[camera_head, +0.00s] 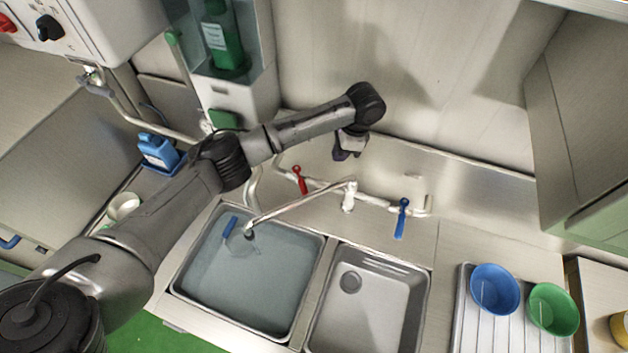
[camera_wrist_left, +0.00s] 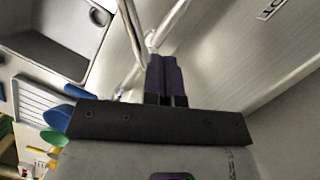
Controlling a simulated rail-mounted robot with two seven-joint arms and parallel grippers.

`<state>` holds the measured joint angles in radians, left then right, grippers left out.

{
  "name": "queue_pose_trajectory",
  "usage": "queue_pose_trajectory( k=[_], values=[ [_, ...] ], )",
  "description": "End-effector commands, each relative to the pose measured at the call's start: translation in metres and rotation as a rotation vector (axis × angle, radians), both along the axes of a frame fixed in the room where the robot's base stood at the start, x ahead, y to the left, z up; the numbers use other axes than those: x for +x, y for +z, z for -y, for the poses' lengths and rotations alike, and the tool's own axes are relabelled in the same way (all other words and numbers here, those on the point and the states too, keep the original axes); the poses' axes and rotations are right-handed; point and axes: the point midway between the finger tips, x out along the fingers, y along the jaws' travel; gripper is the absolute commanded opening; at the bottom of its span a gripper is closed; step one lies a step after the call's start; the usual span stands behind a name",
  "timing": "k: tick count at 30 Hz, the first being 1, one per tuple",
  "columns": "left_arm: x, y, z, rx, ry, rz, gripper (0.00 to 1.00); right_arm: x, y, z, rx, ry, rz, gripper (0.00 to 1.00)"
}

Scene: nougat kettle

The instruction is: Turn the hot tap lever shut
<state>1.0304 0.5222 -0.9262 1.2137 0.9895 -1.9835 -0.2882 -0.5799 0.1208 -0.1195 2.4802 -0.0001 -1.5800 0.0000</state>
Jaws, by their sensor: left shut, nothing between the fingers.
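The red lever (camera_head: 299,178) of the hot tap stands up from the left part of the wall-mounted pipe (camera_head: 325,187) behind the sinks. My left gripper (camera_head: 342,154) is shut and empty, up and to the right of the red lever and apart from it, near the back wall. In the left wrist view its dark fingers (camera_wrist_left: 165,75) are together, with pale pipes beyond them. The red lever cannot be made out there. A blue lever (camera_head: 402,217) hangs down at the pipe's right part. My right gripper is not in view.
The spout (camera_head: 300,208) reaches over the left basin (camera_head: 290,317), which holds water and a blue-handled item (camera_head: 230,226). The right basin (camera_head: 372,310) is empty. Blue (camera_head: 494,289) and green (camera_head: 553,309) bowls sit at the right. A dispenser (camera_head: 222,40) hangs at the back left.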

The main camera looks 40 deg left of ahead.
Motion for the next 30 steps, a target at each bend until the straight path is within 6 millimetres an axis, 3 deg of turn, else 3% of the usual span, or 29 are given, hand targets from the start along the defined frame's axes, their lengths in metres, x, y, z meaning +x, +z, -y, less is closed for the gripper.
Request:
queue_pose_trajectory(
  k=[4,11,27,30],
  values=[
    [-0.003,0.001,-0.002,0.047,0.142,0.004,0.0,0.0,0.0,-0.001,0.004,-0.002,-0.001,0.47],
    [-0.006,-0.008,-0.004,0.064,0.211,0.014,0.0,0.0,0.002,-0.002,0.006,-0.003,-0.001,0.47],
    [-0.03,-0.097,-0.018,0.064,0.209,0.013,0.0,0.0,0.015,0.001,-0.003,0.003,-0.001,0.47],
    [-0.042,-0.095,-0.027,0.063,0.208,0.014,0.0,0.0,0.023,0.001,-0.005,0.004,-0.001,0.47]
  ],
)
